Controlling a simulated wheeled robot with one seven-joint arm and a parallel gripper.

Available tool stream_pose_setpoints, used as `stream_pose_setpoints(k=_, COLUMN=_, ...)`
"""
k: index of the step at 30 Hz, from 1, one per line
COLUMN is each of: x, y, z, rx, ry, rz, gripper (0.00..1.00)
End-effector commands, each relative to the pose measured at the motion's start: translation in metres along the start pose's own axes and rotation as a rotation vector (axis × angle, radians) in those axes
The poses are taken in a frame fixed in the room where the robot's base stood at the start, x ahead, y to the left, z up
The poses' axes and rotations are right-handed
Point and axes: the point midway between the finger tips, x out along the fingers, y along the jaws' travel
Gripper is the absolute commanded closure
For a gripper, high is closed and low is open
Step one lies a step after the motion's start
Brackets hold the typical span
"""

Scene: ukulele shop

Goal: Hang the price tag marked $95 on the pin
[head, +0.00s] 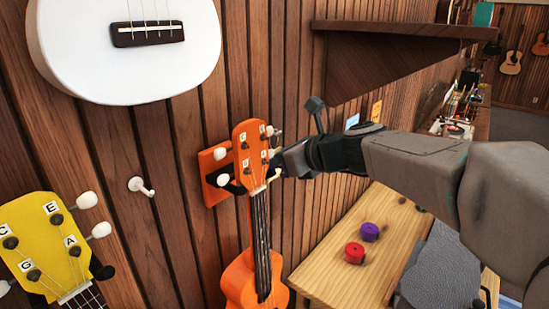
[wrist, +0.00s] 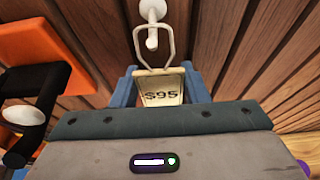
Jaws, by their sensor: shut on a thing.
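The price tag marked $95 (wrist: 162,92) is cream with dark print and has a pale wire loop on top. My gripper (wrist: 160,80) is shut on the tag between its blue fingers. A white pin (wrist: 152,12) sticks out from the wood wall just beyond the tag. Its rounded end shows inside the loop's outline; I cannot tell whether the loop is around it or only in front of it.
The orange ukulele (head: 262,230) hangs close on the left, its orange hanger block (wrist: 32,52) with black arms near my gripper. Another white pin (head: 141,187) is further left. A yellow headstock (head: 48,245), a white ukulele (head: 125,60) and a wooden bench (head: 350,255) are around.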

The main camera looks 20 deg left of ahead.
Motion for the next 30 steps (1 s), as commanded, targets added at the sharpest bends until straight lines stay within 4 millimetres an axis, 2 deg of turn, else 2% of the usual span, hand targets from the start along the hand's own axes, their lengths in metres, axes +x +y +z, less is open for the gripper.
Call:
stream_pose_setpoints(k=4, x=0.0, y=0.0, z=0.0, rx=0.0, ry=0.0, rz=0.0, gripper=0.8)
stream_pose_setpoints(k=5, x=0.0, y=0.0, z=0.0, rx=0.0, ry=0.0, rz=0.0, gripper=0.51)
stream_pose_setpoints(k=6, x=0.0, y=0.0, z=0.0, rx=0.0, ry=0.0, rz=0.0, gripper=0.4)
stream_pose_setpoints(k=7, x=0.0, y=0.0, z=0.0, rx=0.0, ry=0.0, rz=0.0, gripper=0.34)
stream_pose_setpoints(k=16, x=-0.001, y=0.0, z=0.0, rx=0.0, ry=0.0, rz=0.0, gripper=0.34)
stream_pose_setpoints(k=20, x=-0.012, y=0.0, z=0.0, rx=-0.002, ry=-0.001, rz=-0.002, gripper=0.34)
stream_pose_setpoints(k=23, x=-0.031, y=-0.001, z=-0.001, rx=-0.001, ry=-0.002, rz=-0.004, gripper=0.34)
stream_pose_setpoints(k=30, x=-0.087, y=-0.001, z=-0.001, rx=-0.002, ry=-0.002, rz=-0.005, gripper=0.34)
